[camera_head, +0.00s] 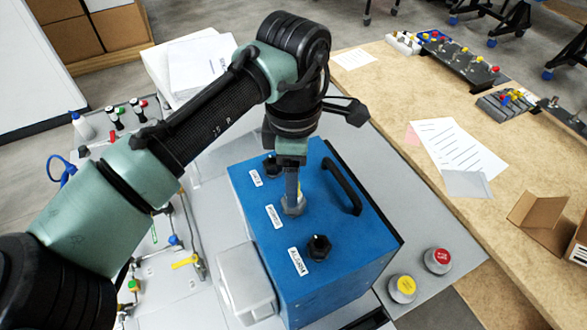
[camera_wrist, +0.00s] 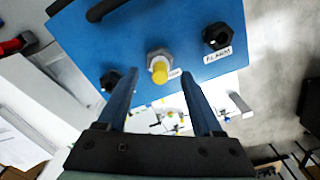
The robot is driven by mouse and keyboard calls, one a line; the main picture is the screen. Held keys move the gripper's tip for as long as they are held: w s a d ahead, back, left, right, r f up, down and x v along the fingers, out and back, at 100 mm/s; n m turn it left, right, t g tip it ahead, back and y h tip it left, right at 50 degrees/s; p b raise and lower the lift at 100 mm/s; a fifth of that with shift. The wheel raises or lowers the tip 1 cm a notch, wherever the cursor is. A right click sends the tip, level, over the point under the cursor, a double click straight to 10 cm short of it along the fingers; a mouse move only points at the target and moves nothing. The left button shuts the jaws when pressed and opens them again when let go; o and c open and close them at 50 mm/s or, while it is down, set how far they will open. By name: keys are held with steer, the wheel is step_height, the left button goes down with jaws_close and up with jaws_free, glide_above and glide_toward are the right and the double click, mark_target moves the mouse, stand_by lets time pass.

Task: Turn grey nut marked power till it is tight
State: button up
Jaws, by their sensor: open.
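The blue box (camera_head: 335,255) has a sloping top face with a column of three labelled fittings. The grey hex nut (camera_head: 293,205) is the middle one, beside a label (camera_head: 273,216) that seems to read power. In the wrist view the grey nut (camera_wrist: 158,54) sits around a yellow-tipped stud (camera_wrist: 159,73). My gripper (camera_head: 291,190) is right over it, pointing down. In the wrist view my gripper (camera_wrist: 160,74) is open, one finger on either side of the stud's yellow end. The nut appears at or just past the fingertips; contact cannot be told.
A black nut (camera_head: 319,246) marked alarm and another black fitting (camera_head: 272,166) flank the grey nut. A black handle (camera_head: 342,186) arches along the box's right side. Yellow (camera_head: 402,287) and red (camera_head: 438,260) buttons stand to the right. A pale case (camera_head: 246,280) adjoins the box's left.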

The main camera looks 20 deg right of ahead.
steer(key=shift+f+b, duration=0.9)
steer(key=shift+f, duration=1.8)
